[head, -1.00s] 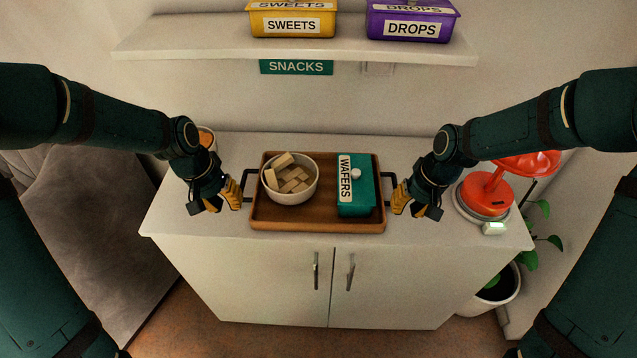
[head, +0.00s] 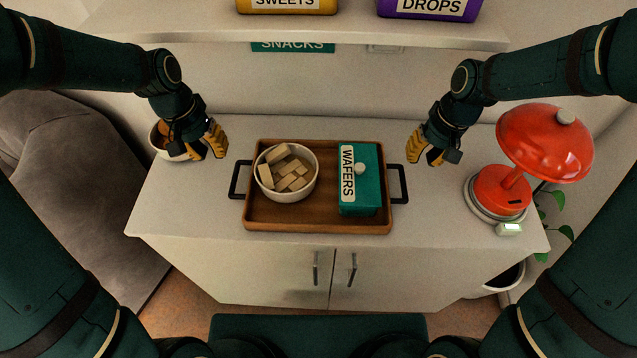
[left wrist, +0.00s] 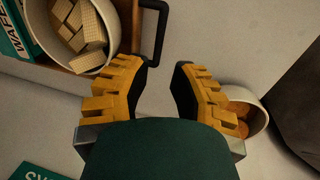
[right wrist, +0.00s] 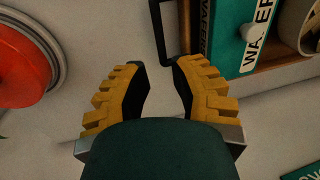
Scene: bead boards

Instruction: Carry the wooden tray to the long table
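The wooden tray (head: 322,213) rests on top of the white cabinet, with a black handle at each end. It holds a white bowl of pale wafer pieces (head: 287,172) and a teal box labelled WAFERS (head: 368,185). My left gripper (head: 214,150) is open and empty, behind and above the left handle (head: 236,180). The left wrist view shows its fingers (left wrist: 160,75) apart beside that handle. My right gripper (head: 427,157) is open and empty, behind and right of the right handle (head: 400,184). The right wrist view shows its fingers (right wrist: 160,75) apart, the handle beyond them.
A red lamp (head: 545,145) stands on the cabinet (head: 200,240) at the right. A small bowl (head: 163,143) sits at the back left, partly behind my left gripper. A shelf (head: 300,30) with yellow and purple boxes hangs above. A grey armchair (head: 75,190) is at the left.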

